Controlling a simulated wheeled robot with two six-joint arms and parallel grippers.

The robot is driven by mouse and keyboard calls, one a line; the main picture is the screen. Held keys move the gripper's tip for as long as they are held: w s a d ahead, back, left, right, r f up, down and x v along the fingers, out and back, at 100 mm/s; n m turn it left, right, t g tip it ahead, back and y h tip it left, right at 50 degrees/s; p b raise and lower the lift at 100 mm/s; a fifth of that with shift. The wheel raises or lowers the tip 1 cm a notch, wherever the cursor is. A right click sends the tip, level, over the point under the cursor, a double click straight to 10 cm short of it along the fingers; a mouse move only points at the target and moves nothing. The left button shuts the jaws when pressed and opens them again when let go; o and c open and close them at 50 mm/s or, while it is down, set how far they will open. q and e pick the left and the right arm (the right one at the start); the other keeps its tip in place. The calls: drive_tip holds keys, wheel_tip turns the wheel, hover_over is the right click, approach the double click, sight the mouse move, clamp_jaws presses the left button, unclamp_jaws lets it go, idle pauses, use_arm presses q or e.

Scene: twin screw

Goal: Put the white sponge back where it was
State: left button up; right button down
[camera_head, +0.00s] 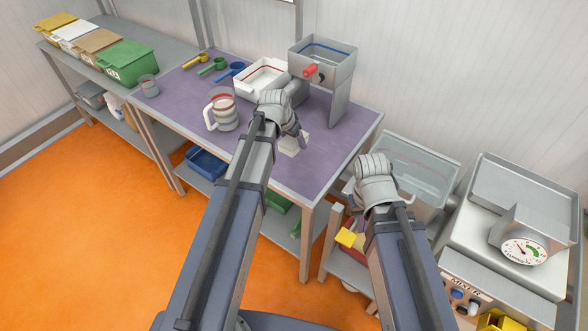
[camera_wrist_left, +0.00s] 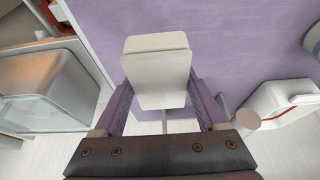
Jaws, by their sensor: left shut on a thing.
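The white sponge (camera_head: 294,145) is a pale block at the front right part of the purple-topped table (camera_head: 310,178). My left gripper (camera_head: 296,136) is shut on it. In the left wrist view the sponge (camera_wrist_left: 157,72) sits between the two purple fingers of the left gripper (camera_wrist_left: 160,92), with the purple table top behind it. I cannot tell whether the sponge touches the table. My right gripper (camera_head: 357,224) hangs to the right of the table, by the lower shelf unit; its fingers are mostly hidden by its wrist.
On the table are a white bin (camera_head: 256,88), a grey hopper with a red knob (camera_head: 325,62), a striped jug (camera_head: 222,112), a small cup (camera_head: 149,86) and coloured scoops (camera_head: 212,66). A clear tub (camera_head: 420,165) and a scale (camera_head: 525,250) stand right. The table's front middle is bare.

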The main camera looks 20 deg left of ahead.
sight(296, 164)
use_arm(q)
drive_tip(key=shift+f+b, duration=5.1)
drive_tip(key=shift+r, duration=0.15)
drive_tip(key=o, duration=0.7)
drive_tip(key=shift+f, duration=0.25)
drive_tip(key=o, duration=0.4)
drive_tip(key=shift+s, duration=0.1)
drive_tip(key=shift+r, duration=0.15)
